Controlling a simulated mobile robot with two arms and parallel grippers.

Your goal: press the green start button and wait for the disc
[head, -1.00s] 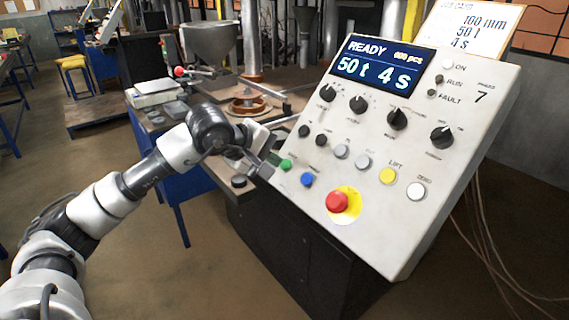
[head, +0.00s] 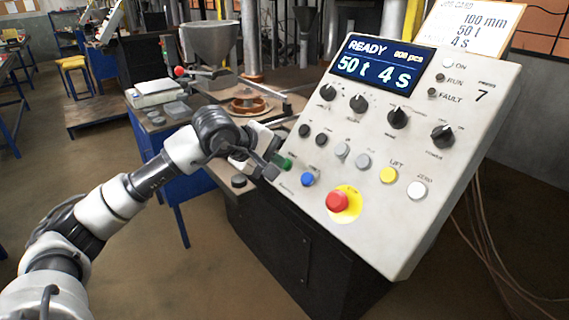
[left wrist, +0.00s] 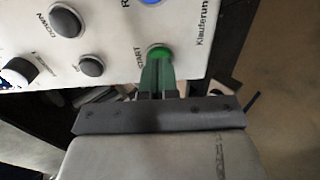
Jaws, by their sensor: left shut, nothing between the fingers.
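The green start button (head: 287,163) is at the lower left of the sloped control panel (head: 395,228). In the left wrist view the green button (left wrist: 160,51), labelled START, lies straight ahead of my fingertips. My left gripper (head: 277,167) is shut and empty, with its tips at the button; I cannot tell whether they touch or press it. The fingers (left wrist: 157,72) look green-tinted near the button. The display (head: 383,66) reads READY, 50 t, 4 s. No finished disc can be made out. My right gripper is not in view.
A blue button (head: 308,180) and a red emergency button (head: 337,201) sit right of the green one. Black knobs (head: 397,117) line the panel above. A hopper (head: 209,43) and a rust-brown ring (head: 249,105) stand behind my left arm. A job card (head: 470,28) tops the panel.

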